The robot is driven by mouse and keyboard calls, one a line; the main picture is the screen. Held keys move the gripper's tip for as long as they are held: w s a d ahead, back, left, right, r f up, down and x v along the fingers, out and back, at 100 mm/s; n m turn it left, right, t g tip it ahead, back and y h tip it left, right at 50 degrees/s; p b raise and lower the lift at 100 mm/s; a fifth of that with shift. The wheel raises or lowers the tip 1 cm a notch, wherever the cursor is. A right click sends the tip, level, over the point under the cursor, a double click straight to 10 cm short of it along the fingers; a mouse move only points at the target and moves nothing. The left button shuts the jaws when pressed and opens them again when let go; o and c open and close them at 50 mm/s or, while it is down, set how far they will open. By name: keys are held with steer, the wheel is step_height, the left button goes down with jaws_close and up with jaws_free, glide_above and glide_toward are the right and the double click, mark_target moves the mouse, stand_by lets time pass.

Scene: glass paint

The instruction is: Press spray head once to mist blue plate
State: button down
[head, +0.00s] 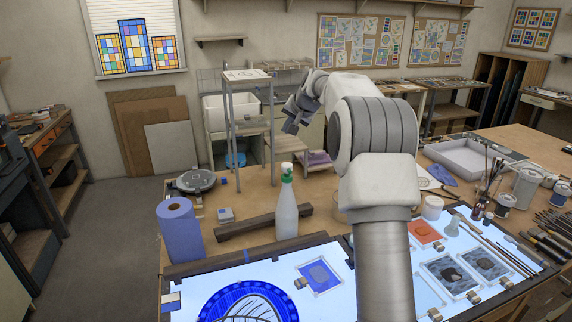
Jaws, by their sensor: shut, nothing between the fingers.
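A pale spray bottle (287,213) stands upright behind the lit glass panel, and its spray head (287,170) is green and white. A large round blue plate (212,307) with a pale patterned middle lies on the light table at the bottom, cut off by the frame edge. A small pale square pane with a blue patch (319,274) lies to its right; I cannot tell which of the two is the blue plate. My gripper (290,127) is shut and empty, raised above and beyond the bottle in the picture, apart from it. My arm hides part of the table.
A blue paper roll (180,231) stands left of the bottle, with a dark wooden bar (262,222) behind the light table. A grey round turntable (195,181) and a tall metal stand (233,130) are farther back. Jars, brushes and a grey tray (470,160) crowd the right.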

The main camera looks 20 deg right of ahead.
steer(key=shift+f, duration=0.1)
steer(key=b, duration=0.6)
glide_toward(285, 163)
steer(key=w+f, duration=0.1)
steer(key=w, duration=0.2)
steer(key=w+f, duration=0.1)
steer(key=w, duration=0.1)
steer(key=shift+a+f, duration=0.25)
steer(key=shift+f, duration=0.05)
steer(key=shift+f, duration=0.15)
stand_by(1.1)
steer(key=shift+f, duration=0.25)
steer(key=shift+f+b, duration=0.75)
steer(key=shift+f, duration=0.1)
stand_by(0.7)
steer(key=shift+r, duration=0.1)
steer(key=shift+r+p, duration=0.9)
steer(key=shift+r, duration=0.2)
